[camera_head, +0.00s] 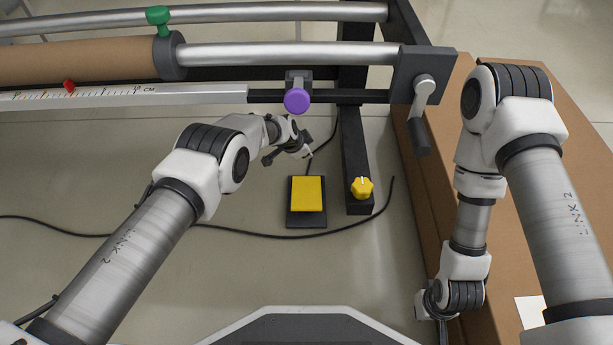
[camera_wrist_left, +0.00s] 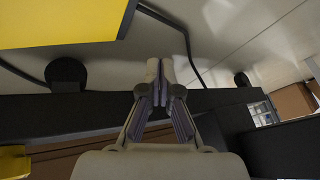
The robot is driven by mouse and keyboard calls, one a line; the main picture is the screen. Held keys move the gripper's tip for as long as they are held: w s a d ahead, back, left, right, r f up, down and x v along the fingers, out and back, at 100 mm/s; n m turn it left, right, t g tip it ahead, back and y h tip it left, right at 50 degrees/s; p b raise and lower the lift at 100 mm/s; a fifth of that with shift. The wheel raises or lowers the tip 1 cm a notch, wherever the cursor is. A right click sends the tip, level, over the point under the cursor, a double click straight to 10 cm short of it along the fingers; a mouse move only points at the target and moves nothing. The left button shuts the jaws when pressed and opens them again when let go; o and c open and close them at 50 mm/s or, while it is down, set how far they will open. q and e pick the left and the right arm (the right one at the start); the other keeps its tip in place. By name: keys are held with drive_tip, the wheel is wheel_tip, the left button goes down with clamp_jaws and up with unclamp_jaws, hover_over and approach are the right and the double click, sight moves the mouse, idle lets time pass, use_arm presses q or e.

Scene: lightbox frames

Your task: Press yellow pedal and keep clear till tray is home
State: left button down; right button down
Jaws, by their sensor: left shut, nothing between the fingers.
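The yellow pedal (camera_head: 307,194) sits on a dark base on the floor, in the middle of the head view. Its yellow plate (camera_wrist_left: 60,22) fills the upper left of the left wrist view. My left gripper (camera_head: 306,153) is just beyond the pedal in the head view, apart from it in the picture. In the left wrist view its fingers (camera_wrist_left: 160,82) are together, with nothing between them. My right gripper (camera_head: 438,308) hangs low at the right and its fingers cannot be made out. I cannot identify a tray in either view.
A machine with metal rollers, a brown roll (camera_head: 85,62) and a ruler (camera_head: 120,94) spans the back. A purple knob (camera_head: 296,100) is near my left wrist. A yellow dial (camera_head: 362,187) is right of the pedal. Black cable (camera_head: 250,234) crosses the floor. Cardboard (camera_head: 500,225) lies right.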

use_arm(q)
drive_tip(key=shift+s+f+b, duration=0.15)
drive_tip(key=shift+s+f, duration=0.1)
drive_tip(key=shift+f, duration=0.5)
drive_tip(key=shift+s+f+b, duration=0.2)
drive_tip(key=shift+f, duration=0.6)
drive_tip(key=shift+s+f+b, duration=0.15)
drive_tip(key=shift+s+f, duration=0.1)
drive_tip(key=shift+f, duration=0.5)
use_arm(e)
drive_tip(key=shift+w+f, duration=0.2)
drive_tip(key=shift+f, duration=0.4)
use_arm(q)
drive_tip(key=shift+s+f, duration=0.15)
drive_tip(key=shift+f, duration=0.2)
use_arm(e)
drive_tip(key=shift+f, duration=0.1)
use_arm(q)
drive_tip(key=shift+f, duration=0.2)
